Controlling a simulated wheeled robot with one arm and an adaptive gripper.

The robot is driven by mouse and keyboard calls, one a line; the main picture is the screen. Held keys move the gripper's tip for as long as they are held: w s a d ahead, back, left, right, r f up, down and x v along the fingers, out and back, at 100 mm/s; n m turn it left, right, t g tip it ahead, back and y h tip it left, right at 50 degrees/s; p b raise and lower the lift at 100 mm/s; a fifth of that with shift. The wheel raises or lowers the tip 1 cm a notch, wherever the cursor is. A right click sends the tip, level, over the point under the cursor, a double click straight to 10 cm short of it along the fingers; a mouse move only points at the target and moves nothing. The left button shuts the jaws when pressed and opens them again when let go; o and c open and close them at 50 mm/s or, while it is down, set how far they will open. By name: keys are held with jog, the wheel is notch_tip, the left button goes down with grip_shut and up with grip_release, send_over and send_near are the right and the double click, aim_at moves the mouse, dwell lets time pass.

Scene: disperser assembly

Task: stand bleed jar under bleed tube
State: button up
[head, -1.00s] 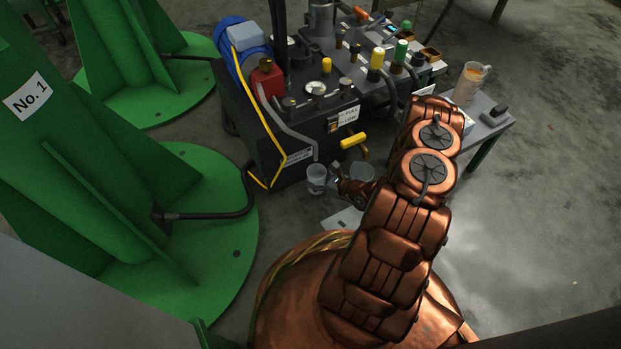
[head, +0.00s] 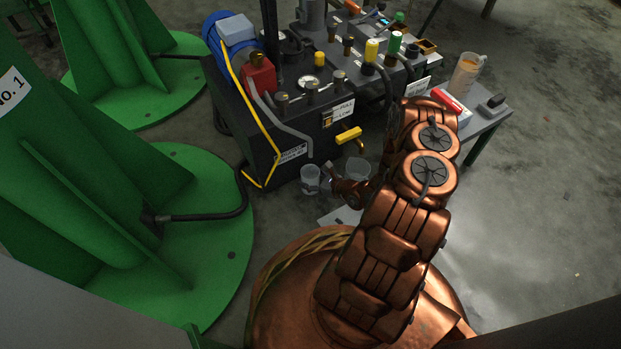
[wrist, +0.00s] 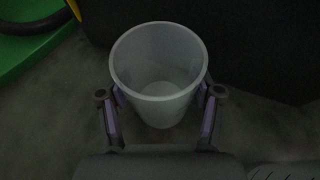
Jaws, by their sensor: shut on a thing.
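The bleed jar (head: 310,179), a clear open-topped cup, is upright at the front foot of the black pump unit. In the wrist view the empty-looking jar (wrist: 158,65) sits between the two fingers of my gripper (wrist: 160,104), which are shut on its sides. In the head view my gripper (head: 330,175) reaches the jar from the right. The grey bleed tube (head: 284,129) runs down the unit's front, and its lower end appears just above the jar. I cannot tell whether the jar touches the floor. The tube does not show in the wrist view.
The black unit (head: 235,110) carries a yellow cable (head: 262,125) and yellow-handled valve (head: 348,135). A green base (head: 190,225) lies left. A small table (head: 487,120) stands right; open floor lies beyond.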

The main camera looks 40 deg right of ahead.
jog(key=o, duration=1.1)
jog(key=shift+r, duration=0.15)
jog(key=shift+s+d+r+p, duration=0.25)
jog(key=shift+s+p, duration=0.2)
jog(key=shift+s, duration=0.15)
jog(key=p+v, duration=0.3)
jog(key=v, duration=0.7)
jog(key=shift+s+d+r+p, duration=0.1)
jog(key=shift+s+p, duration=0.15)
jog(key=shift+p, duration=0.05)
